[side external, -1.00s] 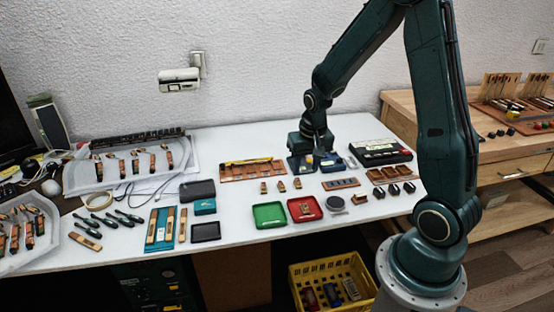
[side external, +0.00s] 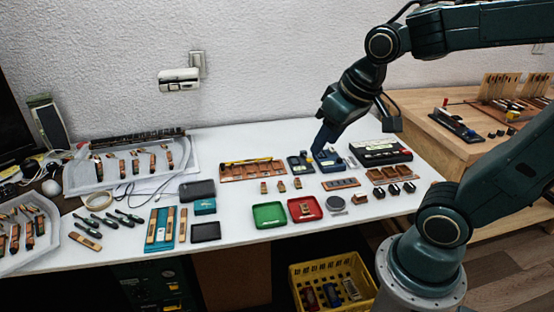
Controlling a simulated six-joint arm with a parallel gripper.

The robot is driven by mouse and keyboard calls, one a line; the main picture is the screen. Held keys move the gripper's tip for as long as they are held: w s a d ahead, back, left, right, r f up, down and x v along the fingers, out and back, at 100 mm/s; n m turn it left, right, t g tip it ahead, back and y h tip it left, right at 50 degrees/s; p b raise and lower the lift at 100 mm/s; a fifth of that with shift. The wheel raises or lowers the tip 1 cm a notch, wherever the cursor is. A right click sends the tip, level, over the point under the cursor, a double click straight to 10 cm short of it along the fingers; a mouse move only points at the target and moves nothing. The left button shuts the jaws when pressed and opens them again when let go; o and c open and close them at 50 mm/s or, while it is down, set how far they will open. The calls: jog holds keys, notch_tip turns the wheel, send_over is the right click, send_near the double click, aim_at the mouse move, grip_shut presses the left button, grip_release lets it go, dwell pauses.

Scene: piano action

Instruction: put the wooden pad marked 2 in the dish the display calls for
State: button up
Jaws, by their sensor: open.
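Several small wooden pads stand in a loose row on the white table, among them a left one (side external: 264,187), a middle one (side external: 282,186) and a right one (side external: 297,182). Their marks are too small to read. A green dish (side external: 269,216) and a red dish (side external: 305,208) lie in front of them. The green dish looks empty; a small brownish piece (side external: 305,210) lies in the red one. A black device (side external: 380,151) at the back right may be the display; its text is unreadable. My gripper (side external: 318,150) is open over the blue boxes behind the pads; its fingertips are barely distinguishable.
A round grey item (side external: 334,203) sits right of the red dish. Blue boxes (side external: 328,158) and a wooden rack (side external: 252,170) stand behind the pads. Dark blocks (side external: 393,189) lie at right. A yellow crate (side external: 333,282) is below the table's front edge.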

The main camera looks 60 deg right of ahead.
jog(key=s+a+r+n+t, duration=0.1)
jog(key=s+a+r+n, duration=0.1)
jog(key=s, duration=0.3)
jog(key=shift+s+a+y, duration=0.25)
jog(key=shift+s+y, duration=0.05)
jog(key=shift+s, duration=0.05)
